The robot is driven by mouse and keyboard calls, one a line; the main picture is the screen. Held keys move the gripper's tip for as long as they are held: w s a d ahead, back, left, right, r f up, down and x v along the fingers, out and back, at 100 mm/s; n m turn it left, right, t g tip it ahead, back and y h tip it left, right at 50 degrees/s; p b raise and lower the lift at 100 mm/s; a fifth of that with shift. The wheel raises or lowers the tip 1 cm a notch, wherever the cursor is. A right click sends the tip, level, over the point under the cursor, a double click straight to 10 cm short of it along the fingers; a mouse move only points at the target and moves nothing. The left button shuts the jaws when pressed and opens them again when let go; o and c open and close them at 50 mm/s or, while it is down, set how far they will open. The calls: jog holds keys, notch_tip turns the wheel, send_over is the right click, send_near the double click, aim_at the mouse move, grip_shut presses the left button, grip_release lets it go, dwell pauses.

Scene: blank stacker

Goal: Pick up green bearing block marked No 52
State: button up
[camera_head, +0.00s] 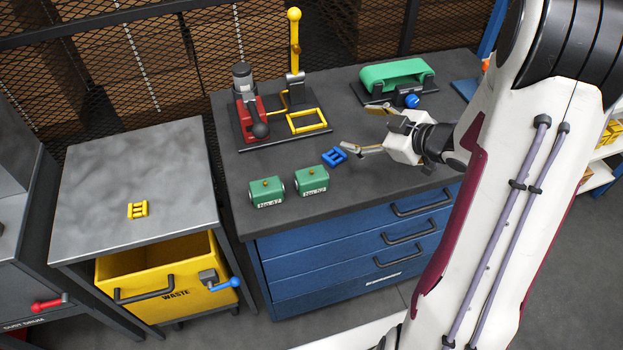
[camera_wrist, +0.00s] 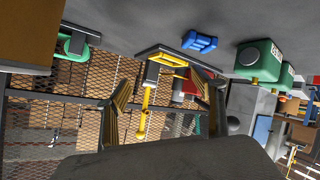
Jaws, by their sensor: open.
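Two green bearing blocks stand near the front left of the dark bench top. The right one (camera_head: 311,181) carries a label that appears to read No 52; the left one (camera_head: 266,192) appears to read No 47. Each has a small brass knob on top. In the wrist view, a nearer green block (camera_wrist: 259,63) is at upper right with its label partly shown, and another green block (camera_wrist: 287,77) is partly hidden behind it. My gripper (camera_head: 358,128) is open and empty, up and right of the blocks and apart from them. Its fingers (camera_wrist: 165,88) also show in the wrist view.
A blue part (camera_head: 334,157) lies between my gripper and the blocks. A red and black press (camera_head: 250,110) with a yellow lever stands behind, and a green belt device (camera_head: 397,74) at back right. Left are a grey table (camera_head: 110,185) with a yellow part and a yellow waste bin (camera_head: 170,280).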

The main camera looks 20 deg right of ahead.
aim_at(313, 173)
jog(key=s+a+f+y, duration=0.1)
jog(key=s+f+y, duration=0.1)
jog(key=s+a+f+y, duration=0.2)
jog(key=shift+s+a+n+g+y, duration=0.1)
jog(key=shift+s+n+g+y, duration=0.05)
jog(key=shift+n+g+y, duration=0.2)
jog(key=s+y, duration=0.1)
jog(key=s, duration=0.1)
jog(key=s+a+y, duration=0.2)
jog(key=s+y, duration=0.1)
jog(key=shift+s+a+f, duration=0.1)
jog(key=shift+s+f, duration=0.2)
jog(key=shift+s+a+r+y, duration=0.1)
jog(key=shift+s+a+y, duration=0.05)
jog(key=shift+s+y, duration=0.5)
jog(key=shift+a, duration=0.1)
jog(key=shift+x, duration=1.2)
jog(key=shift+a, duration=0.1)
jog(key=shift+x, duration=2.5)
grip_shut()
